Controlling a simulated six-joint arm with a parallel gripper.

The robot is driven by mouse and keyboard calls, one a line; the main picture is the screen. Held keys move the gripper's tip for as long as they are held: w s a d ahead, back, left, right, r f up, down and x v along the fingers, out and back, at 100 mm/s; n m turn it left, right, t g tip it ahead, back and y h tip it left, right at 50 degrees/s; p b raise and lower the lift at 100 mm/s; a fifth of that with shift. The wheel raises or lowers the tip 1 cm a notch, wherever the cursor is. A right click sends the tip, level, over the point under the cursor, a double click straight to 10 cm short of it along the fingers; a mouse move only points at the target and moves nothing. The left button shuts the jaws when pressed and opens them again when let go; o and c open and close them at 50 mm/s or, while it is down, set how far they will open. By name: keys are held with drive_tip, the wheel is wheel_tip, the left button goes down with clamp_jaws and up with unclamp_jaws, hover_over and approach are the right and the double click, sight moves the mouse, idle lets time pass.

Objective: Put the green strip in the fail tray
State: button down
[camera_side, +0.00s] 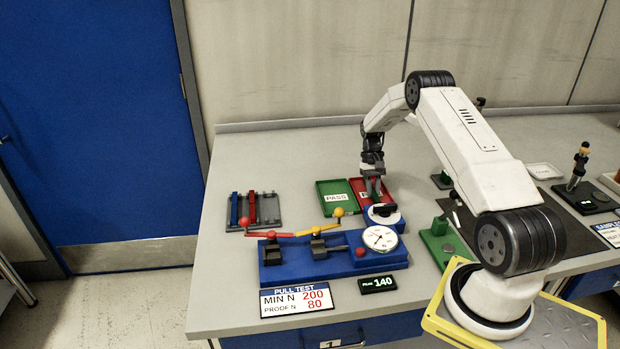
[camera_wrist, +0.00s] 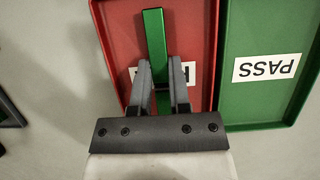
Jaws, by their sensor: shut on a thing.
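The green strip (camera_wrist: 154,38) is held between the two fingers of my gripper (camera_wrist: 160,64) in the wrist view. It points away from the gripper, over the red tray. The red fail tray (camera_wrist: 115,32) has a white label mostly covered by the fingers. I cannot tell whether the strip touches the tray floor. In the side view, my gripper (camera_side: 373,190) is at the red tray (camera_side: 360,184), and the strip is too small to make out.
The green PASS tray (camera_side: 325,210) stands right beside the red one. A rack (camera_side: 265,222) with blue and red strips is to the left.

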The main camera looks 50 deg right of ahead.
sight(373, 191)
idle(0.3)
drive_tip(key=shift+c, duration=0.9)
unclamp_jaws()
drive_tip(key=shift+r, duration=0.1)
drive_tip(key=shift+r, duration=3.9)
